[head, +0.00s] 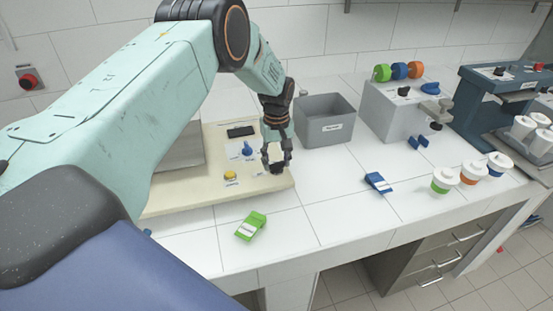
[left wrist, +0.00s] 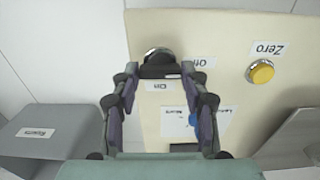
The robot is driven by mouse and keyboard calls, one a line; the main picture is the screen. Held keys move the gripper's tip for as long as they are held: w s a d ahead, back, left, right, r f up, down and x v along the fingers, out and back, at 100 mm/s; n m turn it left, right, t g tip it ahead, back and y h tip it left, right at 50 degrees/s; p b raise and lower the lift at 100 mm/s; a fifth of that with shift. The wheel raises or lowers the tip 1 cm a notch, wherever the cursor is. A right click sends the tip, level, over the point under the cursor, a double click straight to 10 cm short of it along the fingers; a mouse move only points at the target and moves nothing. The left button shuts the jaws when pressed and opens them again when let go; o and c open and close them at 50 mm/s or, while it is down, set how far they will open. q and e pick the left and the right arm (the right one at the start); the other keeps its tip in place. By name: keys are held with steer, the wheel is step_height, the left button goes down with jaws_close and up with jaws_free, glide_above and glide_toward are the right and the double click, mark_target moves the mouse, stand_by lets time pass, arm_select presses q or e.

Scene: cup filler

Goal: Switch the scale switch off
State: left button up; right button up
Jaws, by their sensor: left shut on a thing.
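The scale (head: 200,197) is a cream-coloured base on the white counter. Its switch (left wrist: 157,56) is a dark knob in a round metal collar, near the board's edge in the left wrist view. An "Off" label (left wrist: 203,63) lies to the knob's right, and an "On" label (left wrist: 164,86) lies just below it in that view. My left gripper (head: 277,167) reaches down over the scale's right front part. In the left wrist view, its fingers (left wrist: 160,76) are shut on the switch knob, one on each side. My right gripper is not in view.
A yellow Zero button (left wrist: 261,72) and a blue knob (head: 248,149) are on the scale. A grey bin (head: 325,128) stands behind right. A green packet (head: 251,226) and a blue packet (head: 378,182) lie in front. Several lidded cups (head: 443,180) stand at right.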

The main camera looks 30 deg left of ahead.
mark_target(277, 163)
arm_select(q)
steer(key=o, duration=1.2)
steer(key=shift+c, duration=0.2)
steer(key=shift+r, duration=0.1)
step_height(277, 163, up, 12)
steer(key=shift+d, duration=0.1)
